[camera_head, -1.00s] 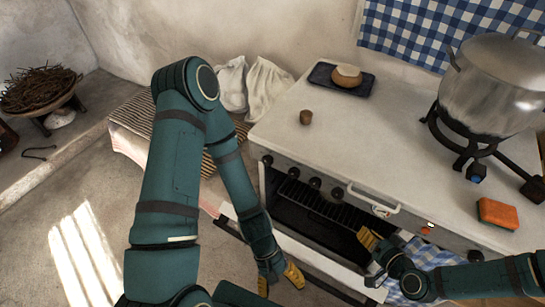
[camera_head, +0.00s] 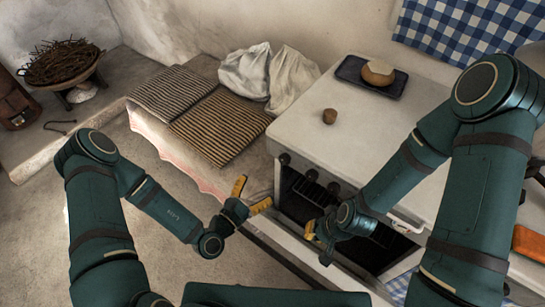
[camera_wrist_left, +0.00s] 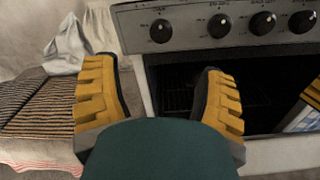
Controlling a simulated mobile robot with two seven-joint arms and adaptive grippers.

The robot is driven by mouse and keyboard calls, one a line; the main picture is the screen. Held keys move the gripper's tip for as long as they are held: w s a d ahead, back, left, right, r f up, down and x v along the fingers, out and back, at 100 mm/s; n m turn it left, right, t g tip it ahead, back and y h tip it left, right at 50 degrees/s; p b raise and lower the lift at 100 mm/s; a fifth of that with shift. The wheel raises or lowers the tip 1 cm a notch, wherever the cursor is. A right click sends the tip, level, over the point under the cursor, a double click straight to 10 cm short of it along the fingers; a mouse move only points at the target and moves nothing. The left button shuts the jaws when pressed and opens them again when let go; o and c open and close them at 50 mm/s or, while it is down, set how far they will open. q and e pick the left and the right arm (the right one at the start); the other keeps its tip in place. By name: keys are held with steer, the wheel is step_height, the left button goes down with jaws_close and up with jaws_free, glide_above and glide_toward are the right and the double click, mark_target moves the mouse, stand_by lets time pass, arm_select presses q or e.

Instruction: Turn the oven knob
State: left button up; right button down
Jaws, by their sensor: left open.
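The stove-oven (camera_head: 290,125) has a row of dark knobs on its front panel. The leftmost knob (camera_wrist_left: 160,31) and the second knob (camera_wrist_left: 219,25) show clearly in the left wrist view; the leftmost knob (camera_head: 285,159) also shows in the head view. My left gripper (camera_head: 251,195) is open and empty, in front of the oven's left front corner and apart from the knobs. In the left wrist view its yellow fingers lie below the panel. My right gripper (camera_head: 312,240) is before the oven opening; its jaw state is unclear. My right arm hides some knobs.
The oven door (camera_head: 290,255) is lowered, and the dark oven cavity (camera_head: 305,205) is exposed. A striped mat (camera_head: 222,125) and white sacks (camera_head: 290,80) lie on the ledge left of the stove. A small brown cup (camera_head: 329,116) and a dark tray (camera_head: 352,72) are on the stove top.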

mark_target(283, 161)
arm_select(q)
steer(key=b+x, duration=0.2)
steer(key=x, duration=1.1)
steer(key=shift+w+d, duration=0.25)
arm_select(e)
steer(key=shift+w+f, duration=0.2)
steer(key=shift+f, duration=0.95)
arm_select(q)
steer(key=c, duration=1.2)
